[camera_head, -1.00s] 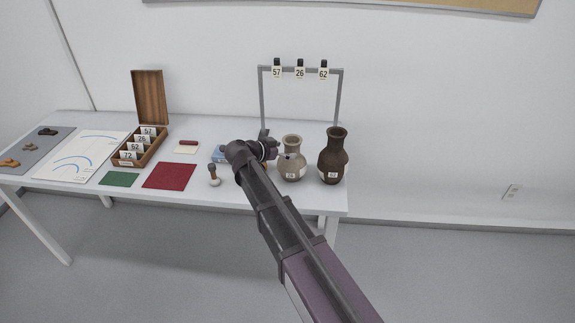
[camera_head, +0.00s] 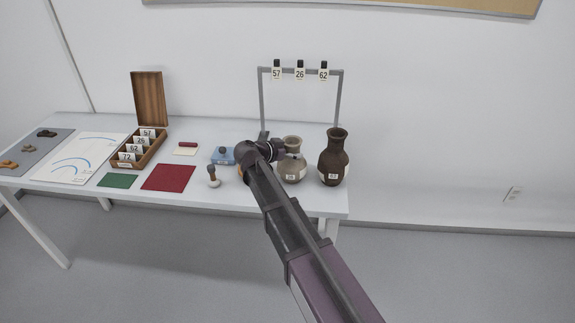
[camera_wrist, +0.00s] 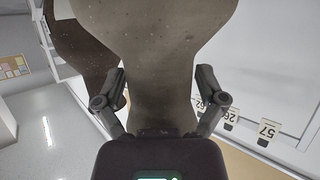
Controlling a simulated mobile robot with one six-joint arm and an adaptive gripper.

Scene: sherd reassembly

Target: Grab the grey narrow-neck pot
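The grey narrow-neck pot (camera_head: 292,174) stands upright near the right end of the table, with a number tag on its front. My gripper (camera_head: 284,152) is at its neck, partly covering the pot in the head view. In the wrist view the pot (camera_wrist: 160,60) fills the middle, seen close up. The fingers of my gripper (camera_wrist: 161,78) are spread, one on each side of the neck. Whether either finger touches the neck is hard to tell.
A dark brown pot (camera_head: 333,165) stands close to the right. A rack (camera_head: 262,100) with tags 57, 26 and 62 is behind. A blue item (camera_head: 223,156), a wooden-handled tool (camera_head: 213,178) and a red mat (camera_head: 168,178) lie to the left.

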